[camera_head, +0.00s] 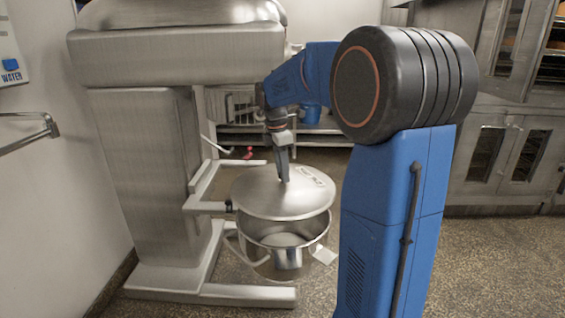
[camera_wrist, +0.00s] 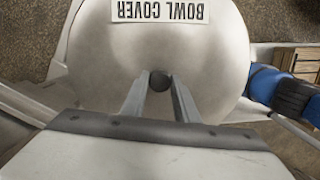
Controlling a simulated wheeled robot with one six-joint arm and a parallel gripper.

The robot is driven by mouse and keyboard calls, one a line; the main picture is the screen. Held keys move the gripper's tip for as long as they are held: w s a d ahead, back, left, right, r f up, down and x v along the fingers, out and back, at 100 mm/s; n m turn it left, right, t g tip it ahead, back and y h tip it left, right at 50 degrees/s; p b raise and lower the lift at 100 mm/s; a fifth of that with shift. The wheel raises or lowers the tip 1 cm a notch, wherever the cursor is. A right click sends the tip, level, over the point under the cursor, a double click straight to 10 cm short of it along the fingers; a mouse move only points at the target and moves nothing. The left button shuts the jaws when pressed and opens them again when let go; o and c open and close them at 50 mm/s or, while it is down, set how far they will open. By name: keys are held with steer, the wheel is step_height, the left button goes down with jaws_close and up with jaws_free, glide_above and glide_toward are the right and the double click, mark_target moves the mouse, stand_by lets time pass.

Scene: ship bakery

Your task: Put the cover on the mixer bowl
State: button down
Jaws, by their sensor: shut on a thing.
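The bowl cover (camera_head: 262,197) is a round metal lid with a white label. My gripper (camera_head: 284,178) is shut on its knob from above and holds it over the mixer bowl (camera_head: 318,240). I cannot tell if the cover touches the rim. In the wrist view the dark knob (camera_wrist: 159,81) is between the fingertips, and the cover (camera_wrist: 90,60) with its "BOWL COVER" label fills the middle.
The large metal mixer (camera_head: 150,140) stands at left, its bowl arms (camera_head: 205,205) reaching beside the bowl. Ovens (camera_head: 495,160) stand at right. Open floor (camera_head: 490,265) lies at front right.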

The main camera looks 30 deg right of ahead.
steer(key=shift+f, duration=3.8)
steer(key=shift+f, duration=1.5)
steer(key=c, duration=1.3)
jaws_free()
steer(key=shift+r, duration=0.1)
step_height(320, 180, up, 17)
steer(key=a, duration=0.2)
steer(key=s+a+f+m+t, duration=0.1)
steer(key=s+a+m, duration=0.3)
steer(key=s, duration=0.4)
steer(key=s+a+f+m+t, duration=0.1)
steer(key=s+a+f+m, duration=0.1)
steer(key=s+a+m, duration=0.45)
steer(key=s+a+f+m+t, duration=0.1)
steer(key=s+f+m, duration=0.1)
steer(key=s+f, duration=0.3)
steer(key=s+a+f+m+t+y, duration=0.1)
steer(key=s+f, duration=0.4)
steer(key=s, duration=0.5)
steer(key=shift+s+a+m+t, duration=0.4)
steer(key=shift+a+m+t, duration=0.1)
steer(key=shift+m, duration=0.65)
